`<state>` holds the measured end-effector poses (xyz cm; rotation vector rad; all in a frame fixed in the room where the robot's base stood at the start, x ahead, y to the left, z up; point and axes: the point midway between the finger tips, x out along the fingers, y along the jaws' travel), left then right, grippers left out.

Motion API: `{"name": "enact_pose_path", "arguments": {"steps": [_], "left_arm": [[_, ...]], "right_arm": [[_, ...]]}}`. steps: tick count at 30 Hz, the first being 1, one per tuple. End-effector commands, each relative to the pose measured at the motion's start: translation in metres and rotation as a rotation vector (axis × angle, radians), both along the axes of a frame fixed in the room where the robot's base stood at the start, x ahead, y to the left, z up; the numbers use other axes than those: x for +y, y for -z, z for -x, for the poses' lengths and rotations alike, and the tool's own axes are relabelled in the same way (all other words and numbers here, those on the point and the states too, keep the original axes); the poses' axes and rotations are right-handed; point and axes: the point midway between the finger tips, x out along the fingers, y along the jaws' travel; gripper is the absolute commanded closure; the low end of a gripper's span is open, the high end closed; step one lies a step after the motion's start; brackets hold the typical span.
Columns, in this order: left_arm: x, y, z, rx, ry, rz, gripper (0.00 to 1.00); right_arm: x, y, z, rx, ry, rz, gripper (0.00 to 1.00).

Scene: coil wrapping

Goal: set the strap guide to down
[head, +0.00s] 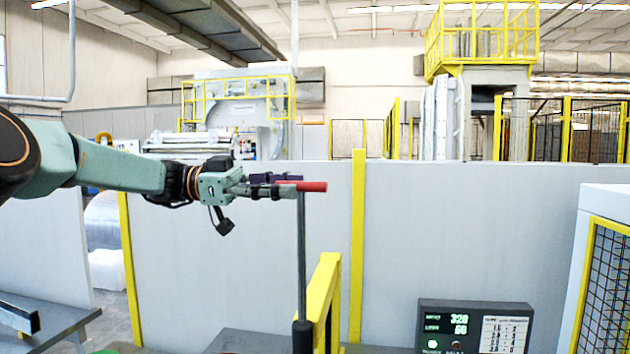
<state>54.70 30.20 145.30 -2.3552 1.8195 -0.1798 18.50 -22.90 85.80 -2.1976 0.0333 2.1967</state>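A lever, which I take to be the strap guide, stands in the middle of the head view. Its grey rod (302,250) is upright in a black sleeve, and its red handle (314,186) lies crosswise at the top. My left gripper (284,185) is at the handle, with its fingers pointing right along the handle's left end. The fingers overlap that end and hide part of it. I cannot tell whether they grip it or stand open around it. My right gripper is not in view.
A yellow rail (325,295) stands right beside the rod. A dark control panel (474,326) with green digits is at the lower right. A grey partition (450,230) runs behind, with a yellow post (357,245). A mesh-sided cabinet (604,280) stands at the right edge.

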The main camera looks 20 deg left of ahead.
Motion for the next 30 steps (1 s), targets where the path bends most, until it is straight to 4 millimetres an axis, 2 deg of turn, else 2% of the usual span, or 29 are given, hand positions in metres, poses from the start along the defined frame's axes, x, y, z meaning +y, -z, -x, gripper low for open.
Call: {"name": "enact_pose_path", "arguments": {"steps": [3,9,20,30], "left_arm": [[-0.020,-0.002,-0.005,0.002,0.002,-0.001,0.61],[-0.042,-0.001,-0.011,0.003,0.002,0.000,0.61],[-0.049,0.000,-0.014,0.002,0.002,0.001,0.61],[-0.048,0.000,-0.014,0.003,0.002,0.001,0.88]], "right_arm": [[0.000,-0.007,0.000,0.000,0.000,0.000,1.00],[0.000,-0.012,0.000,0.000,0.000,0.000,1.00],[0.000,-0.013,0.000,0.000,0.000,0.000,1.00],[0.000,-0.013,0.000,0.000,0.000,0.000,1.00]]}}
